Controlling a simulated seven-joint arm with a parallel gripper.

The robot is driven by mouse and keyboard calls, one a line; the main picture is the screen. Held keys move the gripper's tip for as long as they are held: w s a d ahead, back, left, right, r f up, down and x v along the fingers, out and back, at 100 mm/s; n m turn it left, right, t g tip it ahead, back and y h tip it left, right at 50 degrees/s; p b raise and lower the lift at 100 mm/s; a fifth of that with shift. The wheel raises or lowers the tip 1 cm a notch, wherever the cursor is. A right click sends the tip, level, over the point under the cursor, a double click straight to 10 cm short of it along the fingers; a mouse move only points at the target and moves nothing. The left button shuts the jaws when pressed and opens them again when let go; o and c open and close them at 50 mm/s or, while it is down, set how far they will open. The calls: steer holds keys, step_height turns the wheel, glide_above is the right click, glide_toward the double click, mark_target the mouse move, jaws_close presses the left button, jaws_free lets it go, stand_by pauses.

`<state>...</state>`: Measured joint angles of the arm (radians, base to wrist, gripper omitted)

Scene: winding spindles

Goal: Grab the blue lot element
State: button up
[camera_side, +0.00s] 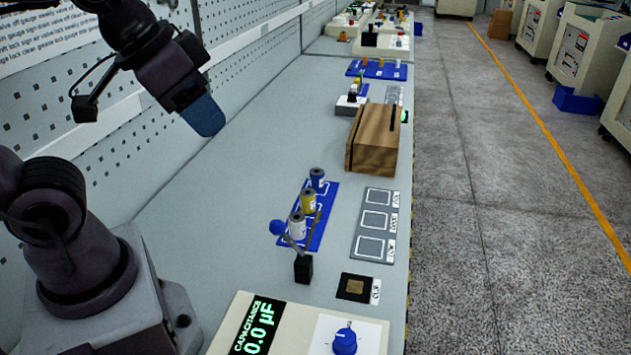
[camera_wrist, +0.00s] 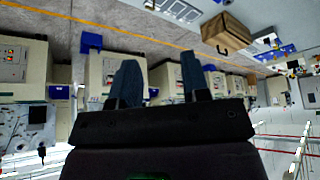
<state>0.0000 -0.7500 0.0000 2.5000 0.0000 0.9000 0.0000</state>
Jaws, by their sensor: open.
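A small blue cylindrical element (camera_side: 317,180) stands upright at the far end of a blue mat (camera_side: 326,222) on the grey bench. A yellow element (camera_side: 308,202) and a white element (camera_side: 297,225) stand in line on the nearer side of it. My gripper (camera_side: 204,116) is raised over the bench, up and to the left of the elements and well apart from them. In the wrist view my gripper (camera_wrist: 160,82) shows two spread fingers with nothing between them. The elements cannot be made out in the wrist view.
A black stand (camera_side: 303,268) with thin arms and a blue ball rises in front of the mat. A wooden block (camera_side: 375,140) stands beyond it. A grey panel with squares (camera_side: 375,222) lies to the right, a capacitance meter (camera_side: 300,325) in front. The bench's left side is clear.

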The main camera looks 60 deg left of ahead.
steer(key=o, duration=0.5)
steer(key=shift+a, duration=0.1)
